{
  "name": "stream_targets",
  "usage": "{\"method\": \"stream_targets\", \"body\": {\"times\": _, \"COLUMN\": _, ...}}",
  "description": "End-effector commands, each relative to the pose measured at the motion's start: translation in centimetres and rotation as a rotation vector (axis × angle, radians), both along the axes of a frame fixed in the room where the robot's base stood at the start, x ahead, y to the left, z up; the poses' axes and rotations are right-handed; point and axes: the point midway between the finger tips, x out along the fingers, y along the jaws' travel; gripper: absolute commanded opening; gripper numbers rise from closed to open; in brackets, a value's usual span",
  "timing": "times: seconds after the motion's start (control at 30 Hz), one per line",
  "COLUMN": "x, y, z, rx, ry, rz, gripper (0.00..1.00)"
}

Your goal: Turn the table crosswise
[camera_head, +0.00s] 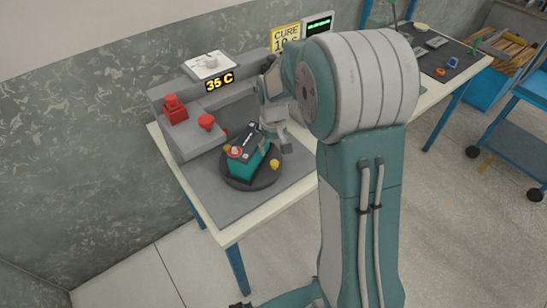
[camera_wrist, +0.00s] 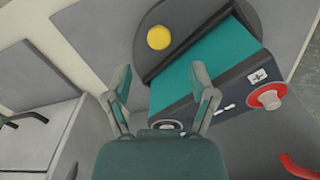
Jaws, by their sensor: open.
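The table is a round dark turntable (camera_head: 238,184) on a grey mat on the bench; its rim also shows in the wrist view (camera_wrist: 190,14). A teal battery with a dark top (camera_head: 262,160) sits on it, and its teal side fills the middle right of the wrist view (camera_wrist: 212,58). A yellow knob (camera_head: 274,165) stands on the turntable beside the battery; it shows at the top of the wrist view (camera_wrist: 159,37). My gripper (camera_head: 280,142) is open and empty above the turntable, close to the battery's side. In the wrist view its fingers (camera_wrist: 160,74) are spread, apart from the knob.
The battery's red terminal cap (camera_wrist: 268,97) is at the right of the wrist view. A grey console with a red button (camera_head: 206,121), a red block (camera_head: 174,108) and a 35 C display (camera_head: 219,82) stands behind the turntable. The mat in front (camera_head: 290,178) is clear.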

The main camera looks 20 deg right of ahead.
Motion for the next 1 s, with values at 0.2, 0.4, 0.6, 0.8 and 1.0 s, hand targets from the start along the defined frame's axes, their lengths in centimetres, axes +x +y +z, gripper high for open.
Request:
{"method": "stream_targets", "body": {"times": 0.2, "x": 0.1, "y": 0.1, "z": 4.2, "rx": -0.001, "ry": -0.003, "rz": 0.0, "gripper": 0.73}}
{"method": "stream_targets", "body": {"times": 0.4, "x": 0.1, "y": 0.1, "z": 5.8, "rx": 0.0, "ry": 0.001, "rz": 0.0, "gripper": 0.73}}
{"method": "stream_targets", "body": {"times": 0.6, "x": 0.1, "y": 0.1, "z": 5.9, "rx": 0.0, "ry": 0.001, "rz": 0.0, "gripper": 0.73}}
{"method": "stream_targets", "body": {"times": 0.8, "x": -0.4, "y": 0.2, "z": 6.7, "rx": -0.001, "ry": -0.012, "rz": -0.001, "gripper": 0.11}}
{"method": "stream_targets", "body": {"times": 1.0, "x": -3.9, "y": 0.9, "z": 10.9, "rx": -0.005, "ry": -0.096, "rz": -0.007, "gripper": 0.0}}
